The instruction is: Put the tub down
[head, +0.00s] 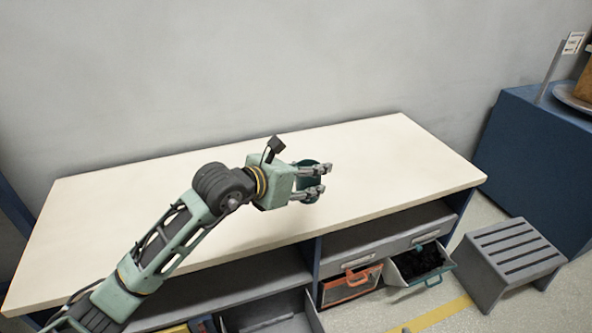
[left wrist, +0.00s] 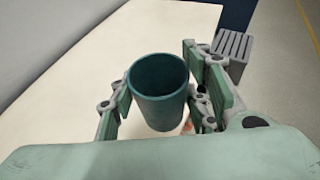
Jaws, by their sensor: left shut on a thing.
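The tub is a dark teal, round, open-topped vessel (left wrist: 158,95), and it looks empty in the left wrist view. It stands upright between the fingers of my left gripper (head: 323,179), which is shut on it. In the head view the tub (head: 307,186) is partly hidden by the fingers. The gripper and tub are over the cream tabletop (head: 400,150), right of its middle. I cannot tell whether the tub's base touches the table. My right gripper is not in view.
The tabletop around the tub is bare. Below its front edge are open drawers, one with an orange-framed front (head: 350,286) and one holding dark stuff (head: 420,262). A grey slatted stool (head: 510,255) and a blue cabinet (head: 535,150) stand at the right.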

